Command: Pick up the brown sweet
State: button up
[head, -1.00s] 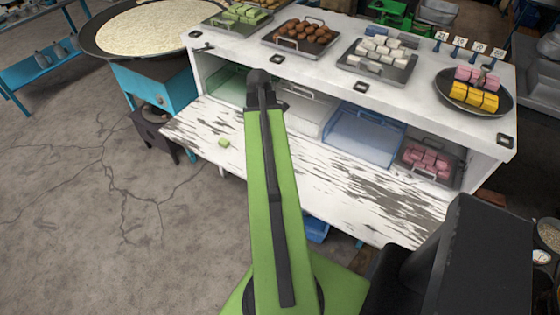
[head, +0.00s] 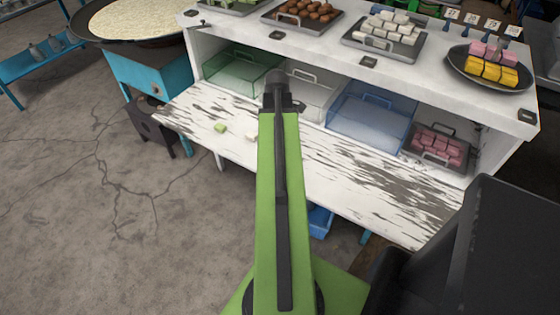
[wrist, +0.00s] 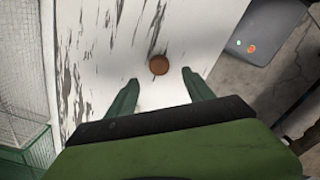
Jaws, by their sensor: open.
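In the wrist view a round brown sweet (wrist: 159,65) lies on the worn white board. My gripper (wrist: 160,77) is open, with one green finger to each side and the sweet just ahead of the gap between the fingertips. Nothing is between the fingers. In the head view my own arm hides the gripper and this sweet. Several other brown sweets (head: 311,10) sit on a metal tray on the upper counter.
A green sweet (head: 219,128) and a white sweet (head: 251,136) lie on the worn lower shelf (head: 330,174). Green (head: 240,72), clear and blue bins (head: 365,118) and a tray of pink sweets (head: 440,146) stand behind it. The shelf's left part is mostly clear.

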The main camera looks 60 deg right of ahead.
jog(key=f+b, duration=0.2)
jog(key=f, duration=0.1)
jog(key=f+b, duration=0.3)
jog(key=shift+s+d+f, duration=0.15)
jog(key=shift+s+f, duration=0.05)
jog(key=shift+r, duration=0.2)
grip_shut()
